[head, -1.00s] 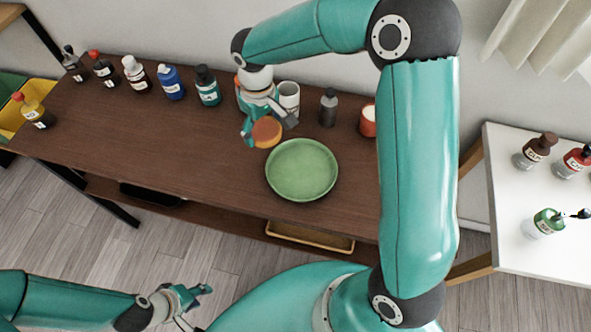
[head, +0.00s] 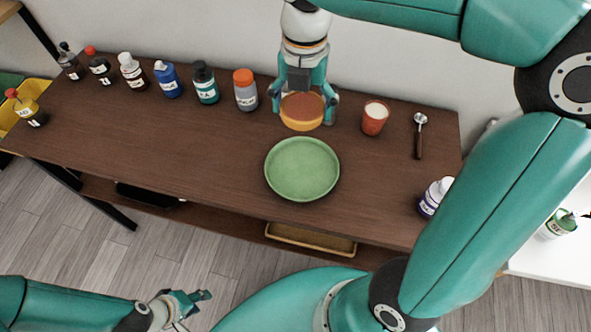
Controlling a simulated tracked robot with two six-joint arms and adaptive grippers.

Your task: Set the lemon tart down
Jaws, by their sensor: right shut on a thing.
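The lemon tart (head: 302,111) is a round piece with a yellow side and an orange-brown top, in the upper middle of the head view. My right gripper (head: 303,108) is shut on it, with one finger at each side. The tart is just behind the green plate (head: 302,169), which is empty on the brown table. I cannot tell how high the tart is above the table. My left gripper (head: 185,303) is low at the left, in front of the table and away from the tart. Its fingers look apart, with nothing between them.
Several bottles line the table's back left, ending with an orange-capped grey one (head: 245,90). An orange cup (head: 375,118), a spoon (head: 419,135) and a white-capped bottle (head: 434,197) are on the right. The brown table (head: 200,150) is clear left of the plate.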

